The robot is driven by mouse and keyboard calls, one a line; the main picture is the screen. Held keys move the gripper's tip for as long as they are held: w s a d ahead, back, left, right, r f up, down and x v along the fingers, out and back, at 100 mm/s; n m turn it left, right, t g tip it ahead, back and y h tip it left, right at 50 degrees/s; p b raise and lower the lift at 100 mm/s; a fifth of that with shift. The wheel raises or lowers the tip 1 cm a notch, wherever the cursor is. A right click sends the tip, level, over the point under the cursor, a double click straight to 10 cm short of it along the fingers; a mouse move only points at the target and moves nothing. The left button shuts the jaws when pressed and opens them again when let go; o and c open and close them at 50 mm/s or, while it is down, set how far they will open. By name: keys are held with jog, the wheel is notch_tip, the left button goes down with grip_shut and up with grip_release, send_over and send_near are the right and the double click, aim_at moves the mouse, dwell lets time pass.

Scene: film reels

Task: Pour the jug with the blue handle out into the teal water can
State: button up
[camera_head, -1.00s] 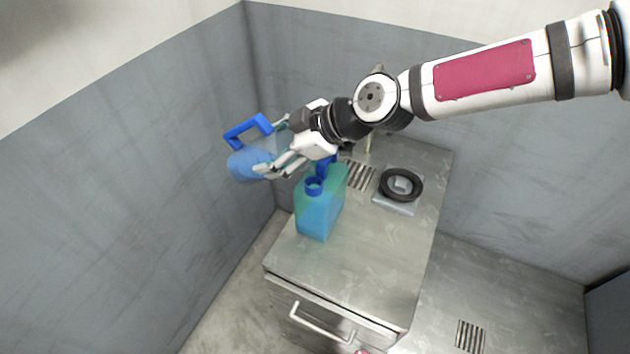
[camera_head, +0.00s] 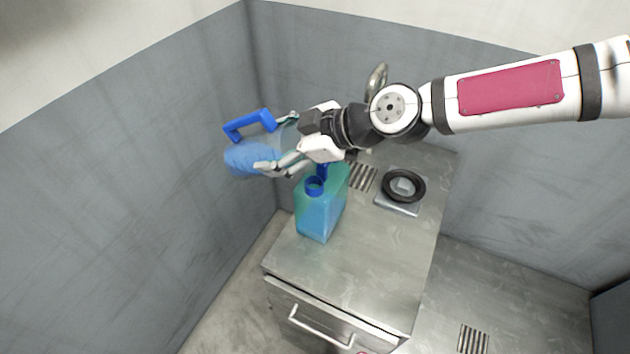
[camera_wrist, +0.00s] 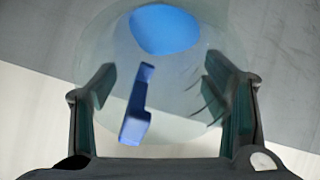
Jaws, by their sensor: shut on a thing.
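The jug (camera_head: 257,155) is clear with a blue handle (camera_head: 248,122) and blue liquid in it. My gripper (camera_head: 278,142) is shut on the jug's body and holds it in the air, to the upper left of the can. In the wrist view the jug (camera_wrist: 185,95) fills the space between the fingers, with its handle (camera_wrist: 138,105) and the blue liquid (camera_wrist: 164,29) showing. The teal water can (camera_head: 320,213) stands upright on the metal cabinet, its blue neck (camera_head: 314,186) open at the top. It holds some blue liquid. My gripper partly hides the jug's near end.
The metal cabinet (camera_head: 345,275) has a drawer handle (camera_head: 320,328) at the front. A black ring on a grey block (camera_head: 404,187) sits right of the can. A slotted vent (camera_head: 362,177) lies behind it. Grey walls (camera_head: 130,180) close in at left and back.

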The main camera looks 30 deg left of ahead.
jog(key=shift+d+r+y+b, duration=0.15)
jog(key=shift+y+b, duration=0.15)
jog(key=shift+b, duration=0.15)
jog(key=shift+r, duration=0.2)
jog(key=shift+w+d+y+b, duration=0.1)
jog(key=shift+d+y+b, duration=0.1)
jog(key=shift+y+b, duration=0.35)
jog(key=shift+d+r, duration=0.1)
jog(key=shift+r, duration=0.2)
jog(key=shift+d+g+y+b, duration=0.15)
jog(key=shift+g+y+b, duration=0.15)
jog(key=shift+y+b, duration=0.35)
jog(key=shift+d+r+b, duration=0.1)
jog(key=shift+r+b, duration=0.15)
jog(key=shift+b, duration=0.05)
